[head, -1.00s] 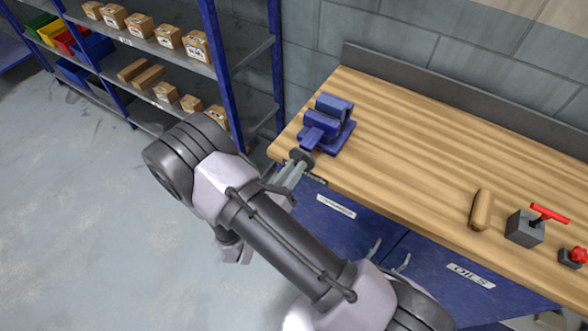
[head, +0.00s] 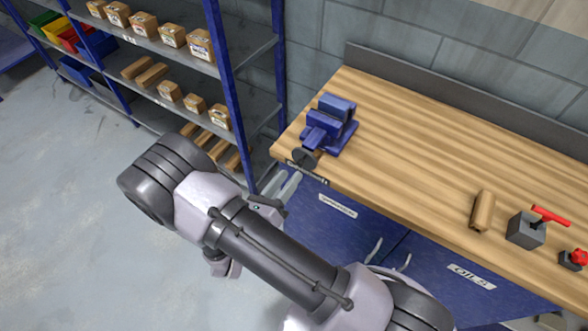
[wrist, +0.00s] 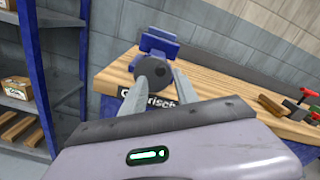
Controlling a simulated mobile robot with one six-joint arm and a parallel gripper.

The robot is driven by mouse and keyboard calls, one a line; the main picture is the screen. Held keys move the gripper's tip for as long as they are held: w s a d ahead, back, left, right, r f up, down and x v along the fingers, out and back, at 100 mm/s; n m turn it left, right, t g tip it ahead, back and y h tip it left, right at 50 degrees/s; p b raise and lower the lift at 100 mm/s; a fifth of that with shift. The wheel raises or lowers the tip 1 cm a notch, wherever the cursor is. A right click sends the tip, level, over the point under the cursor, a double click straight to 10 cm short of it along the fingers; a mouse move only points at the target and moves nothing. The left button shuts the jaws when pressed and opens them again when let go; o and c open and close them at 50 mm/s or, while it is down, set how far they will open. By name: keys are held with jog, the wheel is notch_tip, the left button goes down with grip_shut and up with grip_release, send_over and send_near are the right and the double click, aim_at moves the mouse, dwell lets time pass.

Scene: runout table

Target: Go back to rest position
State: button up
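My gripper (head: 283,184) is in front of the workbench's left front corner, beside the blue cabinet front and below the blue vise (head: 328,124) in the head picture. In the wrist view its two grey fingers (wrist: 162,84) stand apart, with nothing seen held between them. The vise also shows in the wrist view (wrist: 158,45), beyond the fingertips, with its dark round screw end facing me. The fingers look clear of the vise. My arm stretches across the lower middle of the head view.
The wooden workbench (head: 400,150) fills the right side. A shelf rack (head: 245,60) with boxes is behind left. Left floor is free.

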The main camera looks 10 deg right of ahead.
jog(key=v, duration=0.2)
jog(key=shift+s+a, duration=0.25)
jog(key=shift+s, duration=0.05)
jog(key=s+d+r+m+g+y+b, duration=0.1)
jog(key=s+d+r+m+g+b, duration=0.1)
jog(key=s+d+r+m+g, duration=0.6)
jog(key=s+d+r+m+g+y+b, duration=0.15)
jog(key=s+d+m+g, duration=0.35)
jog(key=m, duration=0.8)
jog(key=s+a+r+m+t+y+b, duration=0.1)
jog(key=a+r+m+t+y+b, duration=0.1)
jog(key=m+y, duration=0.4)
jog(key=s+a+r+m+t+y+b, duration=0.1)
jog(key=a+r+m+t+y, duration=0.3)
jog(key=m, duration=0.6)
jog(key=a+r+y+b, duration=0.1)
jog(key=a+r+y, duration=0.1)
jog(key=a, duration=0.1)
jog(key=shift+m, duration=0.3)
